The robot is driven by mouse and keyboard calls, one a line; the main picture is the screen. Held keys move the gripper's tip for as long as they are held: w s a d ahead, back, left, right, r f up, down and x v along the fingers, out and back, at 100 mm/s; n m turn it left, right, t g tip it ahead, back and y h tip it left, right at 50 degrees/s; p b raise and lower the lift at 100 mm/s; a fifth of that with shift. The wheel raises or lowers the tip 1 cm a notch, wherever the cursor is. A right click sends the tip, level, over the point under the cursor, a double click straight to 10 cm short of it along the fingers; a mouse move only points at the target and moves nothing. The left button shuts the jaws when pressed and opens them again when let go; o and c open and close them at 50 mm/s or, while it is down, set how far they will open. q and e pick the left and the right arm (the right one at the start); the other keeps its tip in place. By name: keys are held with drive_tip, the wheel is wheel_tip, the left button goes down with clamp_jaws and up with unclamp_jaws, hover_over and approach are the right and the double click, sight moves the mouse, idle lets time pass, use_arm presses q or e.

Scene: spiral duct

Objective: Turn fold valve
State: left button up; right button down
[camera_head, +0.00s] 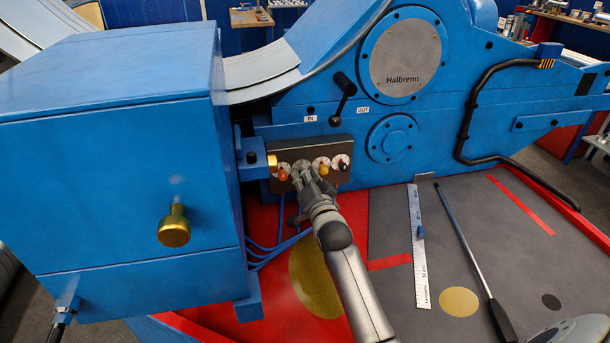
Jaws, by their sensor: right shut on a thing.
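A dark valve panel (333,181) is fixed to the front of the blue machine, just right of the blue box. It carries a row of small valves on pale round dials. An orange-red valve knob (283,174) shows at the left, a yellow one (323,168) and a black one (343,163) at the right. My right gripper (303,169) reaches up to the panel between the orange-red and yellow knobs and is shut on a valve there. The gripper hides that valve, so its colour and angle cannot be told. My left gripper is out of view.
The blue box (110,170) with a brass knob (174,227) stands close on the left. A black lever (343,98) juts out above the panel. Blue hoses (268,250) run below it. A ruler (419,265) and a black-handled rod (470,250) lie on the grey surface right.

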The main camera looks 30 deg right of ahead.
drive_tip(key=shift+a+n+g+p, duration=0.1)
drive_tip(key=shift+n+g+p, duration=0.3)
drive_tip(key=shift+n+p, duration=4.9)
drive_tip(key=n+b, duration=0.6)
drive_tip(key=c, duration=1.3)
unclamp_jaws()
drive_tip(key=v, duration=1.2)
drive_tip(key=shift+a, duration=0.2)
